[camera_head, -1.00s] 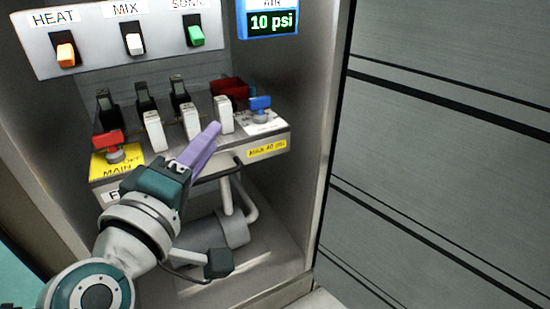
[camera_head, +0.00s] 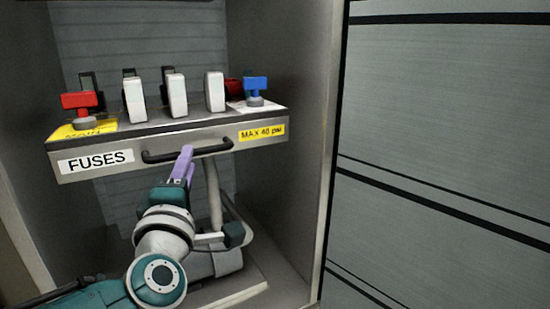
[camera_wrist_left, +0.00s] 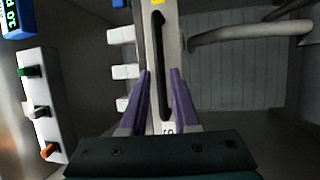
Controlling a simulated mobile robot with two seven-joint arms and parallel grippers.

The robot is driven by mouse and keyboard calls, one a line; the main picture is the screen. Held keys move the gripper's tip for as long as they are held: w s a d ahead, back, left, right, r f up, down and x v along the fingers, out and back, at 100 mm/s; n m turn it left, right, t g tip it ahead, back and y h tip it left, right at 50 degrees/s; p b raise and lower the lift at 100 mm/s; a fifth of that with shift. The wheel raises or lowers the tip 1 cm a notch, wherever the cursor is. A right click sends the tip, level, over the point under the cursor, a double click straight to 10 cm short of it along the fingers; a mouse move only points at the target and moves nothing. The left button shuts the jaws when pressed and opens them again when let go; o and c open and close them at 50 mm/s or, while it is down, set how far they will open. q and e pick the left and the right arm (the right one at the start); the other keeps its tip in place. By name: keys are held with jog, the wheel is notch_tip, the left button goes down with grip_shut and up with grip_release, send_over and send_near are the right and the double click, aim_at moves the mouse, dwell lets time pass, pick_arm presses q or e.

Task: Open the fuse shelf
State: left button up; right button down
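The fuse shelf (camera_head: 112,159) is a grey metal drawer front with a white FUSES label (camera_head: 96,161) and a black bar handle (camera_head: 160,157). My left gripper (camera_head: 183,163) has purple fingers and reaches up to the handle from below and in front. In the left wrist view the left gripper (camera_wrist_left: 159,90) is open, with one finger on each side of the black handle (camera_wrist_left: 159,60). A gap shows between fingers and bar; I cannot tell whether either touches it. My right gripper is not in view.
On the shelf top stand a red valve (camera_head: 80,101), a blue valve (camera_head: 256,88) and several white and black switches. Grey pipes (camera_head: 214,195) run below. The cabinet's right wall (camera_head: 300,150) is close by. A switch panel (camera_wrist_left: 42,105) shows in the left wrist view.

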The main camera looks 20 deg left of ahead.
pick_arm(q)
jog(key=b+x, duration=0.1)
jog(key=x, duration=0.3)
grip_shut()
dwell(1.4)
